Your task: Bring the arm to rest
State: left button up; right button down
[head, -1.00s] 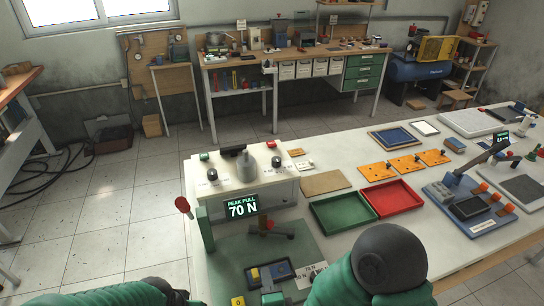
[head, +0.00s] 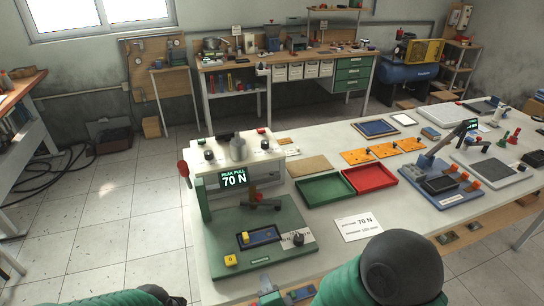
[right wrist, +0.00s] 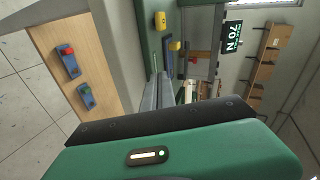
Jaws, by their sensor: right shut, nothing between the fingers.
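My right gripper (head: 266,287) shows small at the bottom edge of the head view, by the near edge of the workbench (head: 330,262). It is shut and empty. In the right wrist view its grey fingers (right wrist: 157,88) lie together, with the green plate beyond them. My right arm's green links and dark round joint fill the lower right of the head view. My left arm shows only as a green piece at the lower left, and its gripper is out of frame.
The green test plate (head: 222,247) holds a blue tray (head: 262,236) and yellow blocks.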

jog(key=s+d+n+g+h, duration=0.1)
jog(key=s+d+n+g, duration=0.4)
jog(key=d, duration=0.5)
jog(key=s+d+n+g+h, duration=0.2)
jog(key=s+d+n+g, duration=0.3)
jog(key=d+n, duration=0.3)
jog(key=s+d, duration=0.1)
jog(key=d, duration=0.2)
